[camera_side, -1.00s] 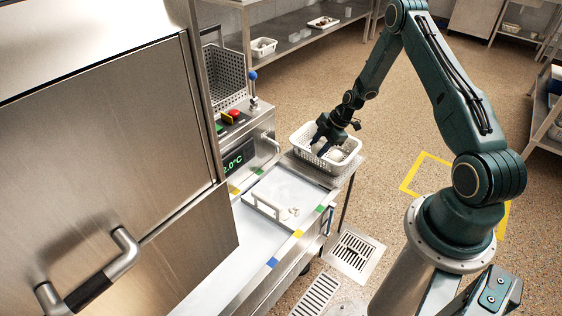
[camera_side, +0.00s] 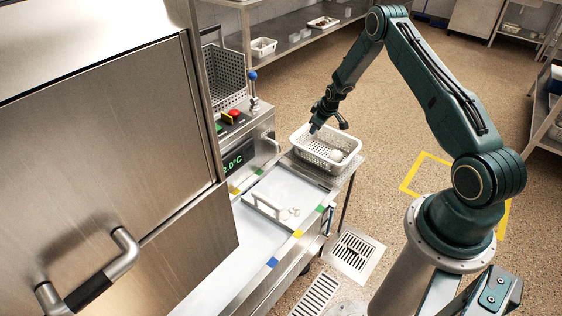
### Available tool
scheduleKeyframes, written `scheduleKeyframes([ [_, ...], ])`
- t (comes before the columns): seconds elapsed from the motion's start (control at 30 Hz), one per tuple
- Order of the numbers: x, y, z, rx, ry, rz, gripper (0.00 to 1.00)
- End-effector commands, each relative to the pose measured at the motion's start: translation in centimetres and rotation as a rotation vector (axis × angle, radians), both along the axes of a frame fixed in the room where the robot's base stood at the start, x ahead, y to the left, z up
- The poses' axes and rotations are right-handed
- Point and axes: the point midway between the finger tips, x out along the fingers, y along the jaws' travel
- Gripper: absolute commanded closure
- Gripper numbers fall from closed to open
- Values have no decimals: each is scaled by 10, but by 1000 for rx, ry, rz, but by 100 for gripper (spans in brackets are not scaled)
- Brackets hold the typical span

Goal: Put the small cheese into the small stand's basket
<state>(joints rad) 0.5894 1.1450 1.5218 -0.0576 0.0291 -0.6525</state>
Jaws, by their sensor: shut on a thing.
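My gripper (camera_side: 327,118) hangs just above the far left part of a white perforated basket (camera_side: 312,157). It is shut on what seems to be the small cheese, which the dark fingers hide from this side. The basket stands on a small metal stand (camera_side: 345,172) at the far end of the counter. A larger pale round cheese (camera_side: 336,155) lies inside the basket, towards its right side, apart from my gripper.
A grey perforated basket (camera_side: 224,75) and a blue-knobbed lever (camera_side: 253,85) stand left of my gripper. Open floor lies to the right.

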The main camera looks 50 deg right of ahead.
Motion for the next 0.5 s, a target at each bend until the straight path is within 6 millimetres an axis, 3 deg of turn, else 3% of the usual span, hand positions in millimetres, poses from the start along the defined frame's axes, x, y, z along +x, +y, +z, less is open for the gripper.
scheduleKeyframes([
  [0.47, 33, -37, 16, 1, -3, -515, 85],
  [0.5, 30, -37, 4, 3, 4, -514, 85],
])
